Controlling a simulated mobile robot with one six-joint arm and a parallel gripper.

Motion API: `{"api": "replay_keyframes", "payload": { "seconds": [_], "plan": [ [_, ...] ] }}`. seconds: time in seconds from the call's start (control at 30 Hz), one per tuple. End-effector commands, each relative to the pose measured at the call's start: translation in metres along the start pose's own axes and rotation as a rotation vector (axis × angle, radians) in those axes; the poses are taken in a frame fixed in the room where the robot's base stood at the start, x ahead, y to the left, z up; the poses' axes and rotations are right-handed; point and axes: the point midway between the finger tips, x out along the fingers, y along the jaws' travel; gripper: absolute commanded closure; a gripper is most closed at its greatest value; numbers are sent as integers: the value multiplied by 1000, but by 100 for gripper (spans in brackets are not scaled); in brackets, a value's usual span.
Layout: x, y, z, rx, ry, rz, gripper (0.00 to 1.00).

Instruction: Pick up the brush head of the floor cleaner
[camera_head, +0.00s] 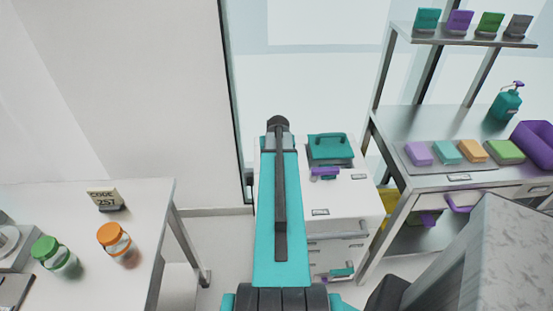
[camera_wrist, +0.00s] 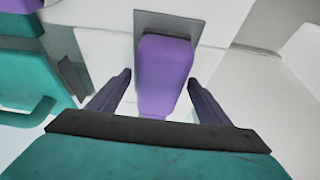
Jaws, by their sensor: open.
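In the wrist view, a purple block-like piece (camera_wrist: 164,62) with a rounded end stands in front of a grey plate (camera_wrist: 205,38). It may be the brush head, but I cannot tell for sure. My gripper (camera_wrist: 160,78) is open, with one purple finger to each side of this piece. Gaps show between the fingers and the piece. In the head view, my arm covers the middle, and a small purple part (camera_head: 325,172) shows just to its right at the white cabinet. I cannot make out a whole floor cleaner.
A teal part with a loop handle (camera_wrist: 30,75) is close on the left in the wrist view. The white cabinet (camera_head: 345,208) carries a teal box (camera_head: 328,150). A metal shelf table (camera_head: 415,120) stands right; a white table with jars (camera_head: 150,200) stands left.

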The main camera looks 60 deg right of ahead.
Motion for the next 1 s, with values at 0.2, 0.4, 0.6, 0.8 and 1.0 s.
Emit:
{"api": "replay_keyframes", "payload": {
  "seconds": [0.2, 0.4, 0.6, 0.8, 1.0],
  "plan": [
    [0, 0, 0, 0, 0, 0, 37],
    [0, 0, 0, 0, 0, 0, 70],
    [0, 0, 0, 1, 0, 0, 78],
    [-3, 0, -1, 0, 1, 0, 78],
    [-16, -2, -7, -3, 1, -1, 78]
  ]
}}
